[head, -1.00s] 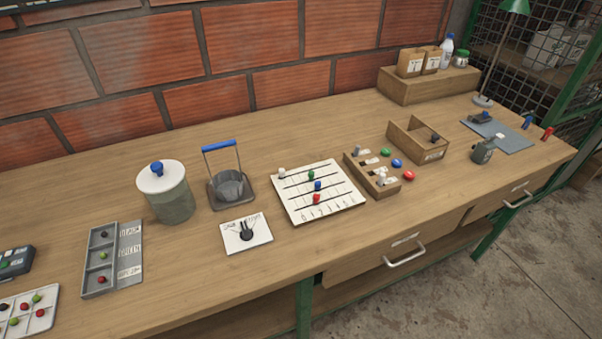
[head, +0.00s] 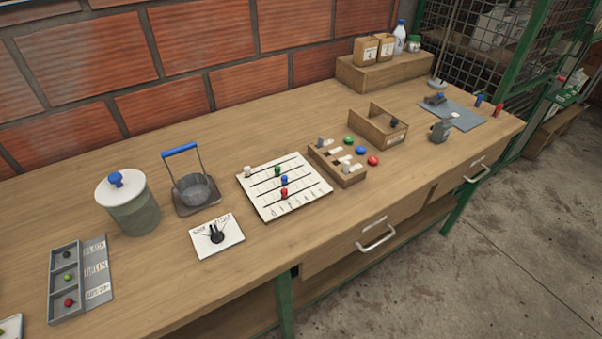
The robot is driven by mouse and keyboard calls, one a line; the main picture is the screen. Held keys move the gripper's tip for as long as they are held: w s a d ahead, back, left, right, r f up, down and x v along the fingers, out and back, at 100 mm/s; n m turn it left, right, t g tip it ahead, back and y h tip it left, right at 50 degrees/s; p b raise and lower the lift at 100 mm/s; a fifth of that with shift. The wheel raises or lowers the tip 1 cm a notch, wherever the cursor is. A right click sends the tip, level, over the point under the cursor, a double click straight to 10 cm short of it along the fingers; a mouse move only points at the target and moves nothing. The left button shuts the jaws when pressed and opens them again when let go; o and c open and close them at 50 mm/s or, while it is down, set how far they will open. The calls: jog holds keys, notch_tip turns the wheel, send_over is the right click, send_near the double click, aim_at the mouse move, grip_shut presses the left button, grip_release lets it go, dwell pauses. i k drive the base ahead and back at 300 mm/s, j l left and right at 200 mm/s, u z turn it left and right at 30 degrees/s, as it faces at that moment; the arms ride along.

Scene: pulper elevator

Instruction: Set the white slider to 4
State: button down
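The slider board (head: 310,198) is a white panel lying on the workbench, with several dark parallel tracks and a row of marks along its front edge. The white slider (head: 248,171) is at the left end of the rearmost track. The green slider (head: 277,171), blue slider (head: 284,181) and red slider (head: 284,194) sit on the other tracks, further right along them. The numbers on the board are too small to read. My gripper is not in view.
Left of the board are a dial card (head: 217,236), a blue-handled pot (head: 194,190) and a lidded jar (head: 128,203). Right of it are a wooden switch box (head: 337,165) and an open wooden box (head: 378,133). Floor in front of the bench (head: 400,270) is clear.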

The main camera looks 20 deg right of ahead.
aim_at(247, 169)
jog(key=i+j, duration=0.2)
jog(key=j, duration=0.15)
jog(key=i+j, duration=0.2)
jog(key=j, duration=0.15)
jog(key=i+j+z, duration=0.1)
jog(key=j, duration=0.25)
jog(key=i, duration=0.1)
